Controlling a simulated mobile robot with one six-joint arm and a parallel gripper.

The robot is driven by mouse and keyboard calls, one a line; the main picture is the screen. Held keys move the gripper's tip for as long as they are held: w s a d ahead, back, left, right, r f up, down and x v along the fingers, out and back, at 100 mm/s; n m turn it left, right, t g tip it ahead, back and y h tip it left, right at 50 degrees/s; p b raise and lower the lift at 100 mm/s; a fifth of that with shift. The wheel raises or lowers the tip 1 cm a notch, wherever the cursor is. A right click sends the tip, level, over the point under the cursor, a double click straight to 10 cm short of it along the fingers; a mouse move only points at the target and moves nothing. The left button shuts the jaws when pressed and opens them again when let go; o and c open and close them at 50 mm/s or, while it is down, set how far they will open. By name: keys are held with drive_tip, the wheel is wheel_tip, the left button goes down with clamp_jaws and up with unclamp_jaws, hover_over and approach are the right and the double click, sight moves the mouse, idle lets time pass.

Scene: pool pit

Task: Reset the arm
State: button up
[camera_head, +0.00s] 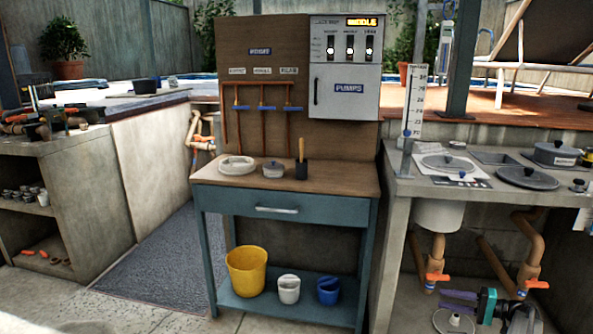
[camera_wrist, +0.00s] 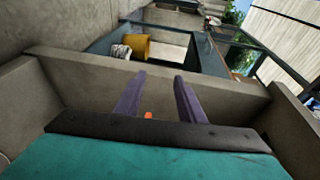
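My gripper (camera_head: 445,300) shows low at the right in the head view, with purple fingers and a green body, near the copper pipes under the grey counter. In the wrist view its two purple fingers (camera_wrist: 158,80) stand apart with nothing clearly held between them. A small orange piece (camera_wrist: 148,115) shows between the fingers near their base; I cannot tell what it is. The rest of my arm is mostly out of view.
A grey counter (camera_head: 397,170) with pans and lids is at the right, with pipes and orange valve handles (camera_head: 437,277) below. A blue workbench (camera_head: 285,203) in the middle holds a yellow bucket (camera_head: 247,271) on its lower shelf. Bare floor lies at left, with a dark mat (camera_head: 160,265).

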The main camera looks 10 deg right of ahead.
drive_tip(key=w+a+f+n+g+y+p, duration=0.1)
drive_tip(key=w+a+g+p, duration=0.15)
drive_tip(key=a, duration=1.15)
drive_tip(key=w+a+f+n+g+y+p, duration=0.1)
drive_tip(key=w+a+f+g+p, duration=0.2)
drive_tip(key=a, duration=1.1)
drive_tip(key=s+a+f+n+g+h+p, duration=0.1)
drive_tip(key=s+a+f+g+p, duration=0.25)
drive_tip(key=a, duration=0.75)
drive_tip(key=s+a+r+n+g+p, duration=0.15)
drive_tip(key=s+a+p, duration=0.35)
drive_tip(key=a, duration=0.6)
drive_tip(key=s+a+f+n+g+h+p, duration=0.15)
drive_tip(key=s+a, duration=0.25)
drive_tip(key=s, duration=0.4)
drive_tip(key=s+a+f+g+h+p, duration=0.1)
drive_tip(key=s+a+g+h+p, duration=0.2)
drive_tip(key=s, duration=0.5)
drive_tip(key=s+a+f+g+h+p, duration=0.1)
drive_tip(key=s+a+g+h, duration=0.1)
drive_tip(key=s+a, duration=0.45)
drive_tip(key=s+d+n+h+p, duration=0.15)
drive_tip(key=s+d+h, duration=0.25)
drive_tip(key=s, duration=0.7)
drive_tip(key=d+t+h, duration=0.1)
drive_tip(key=d+h, duration=0.3)
drive_tip(key=d, duration=0.3)
drive_tip(key=shift+s+d+f, duration=0.25)
drive_tip(key=shift+s, duration=0.1)
drive_tip(key=shift+c, duration=0.6)
